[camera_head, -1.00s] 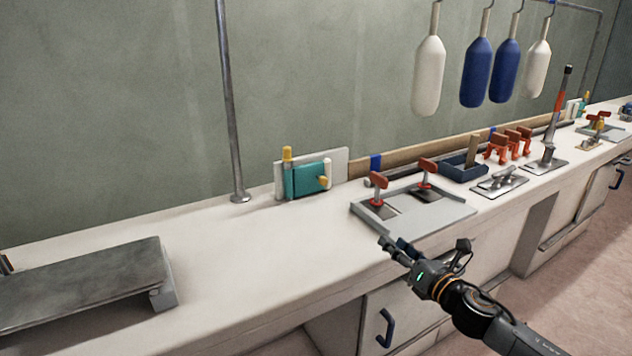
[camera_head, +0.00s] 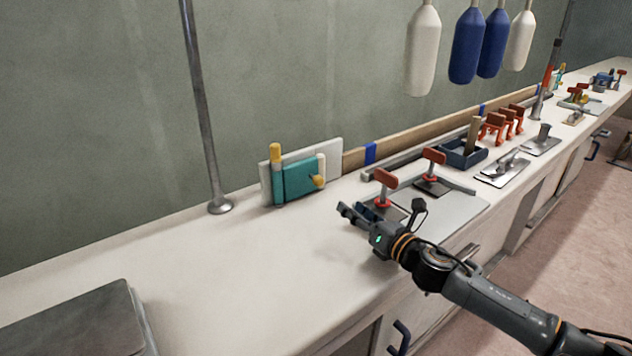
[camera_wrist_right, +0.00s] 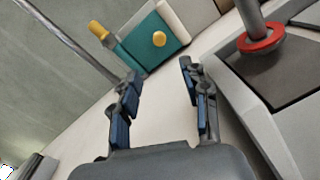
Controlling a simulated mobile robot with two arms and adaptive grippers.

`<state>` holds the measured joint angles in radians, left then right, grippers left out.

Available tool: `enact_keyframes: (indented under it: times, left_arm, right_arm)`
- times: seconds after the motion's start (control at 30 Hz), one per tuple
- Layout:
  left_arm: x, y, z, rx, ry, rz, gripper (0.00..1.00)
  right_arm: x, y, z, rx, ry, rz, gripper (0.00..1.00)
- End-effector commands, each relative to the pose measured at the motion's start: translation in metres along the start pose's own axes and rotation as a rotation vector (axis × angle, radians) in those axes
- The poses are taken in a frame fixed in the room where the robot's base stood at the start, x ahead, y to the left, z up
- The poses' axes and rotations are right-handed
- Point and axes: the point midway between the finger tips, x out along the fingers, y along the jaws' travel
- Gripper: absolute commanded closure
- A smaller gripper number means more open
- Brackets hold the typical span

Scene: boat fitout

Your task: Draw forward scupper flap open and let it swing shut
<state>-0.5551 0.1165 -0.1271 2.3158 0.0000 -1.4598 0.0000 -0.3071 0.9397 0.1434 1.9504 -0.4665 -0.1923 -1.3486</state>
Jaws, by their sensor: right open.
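The scupper flap is a teal panel (camera_head: 293,180) against a pale upright plate (camera_head: 331,157) at the back of the counter. It has a yellow knob (camera_head: 317,182) and a yellow-capped post (camera_head: 275,153) at its left edge. The flap appears shut. It also shows in the right wrist view (camera_wrist_right: 146,46), with its knob (camera_wrist_right: 159,39) ahead of my fingers. My right gripper (camera_head: 350,213) is open and empty over the counter, in front and to the right of the flap, apart from it. My left gripper is not in view.
A grey tray (camera_head: 455,212) with two red-handled valves (camera_head: 384,188) stands close beside my right gripper. A metal pole (camera_head: 205,110) rises left of the flap. A grey slab (camera_head: 75,325) lies front left. The counter (camera_head: 240,245) before the flap is clear.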

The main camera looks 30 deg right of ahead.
Motion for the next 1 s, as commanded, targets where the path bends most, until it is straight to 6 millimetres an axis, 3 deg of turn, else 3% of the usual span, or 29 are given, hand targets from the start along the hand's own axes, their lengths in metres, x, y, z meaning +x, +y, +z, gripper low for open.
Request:
enact_keyframes:
  times: [0.47, 1.0]
  left_arm:
    - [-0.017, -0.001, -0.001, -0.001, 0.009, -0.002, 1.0]
    - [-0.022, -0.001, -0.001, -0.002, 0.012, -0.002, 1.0]
  right_arm:
    - [0.058, 0.0, 0.002, 0.0, -0.004, 0.0, 0.54]
    - [0.128, -0.001, 0.001, 0.002, -0.002, -0.001, 0.54]
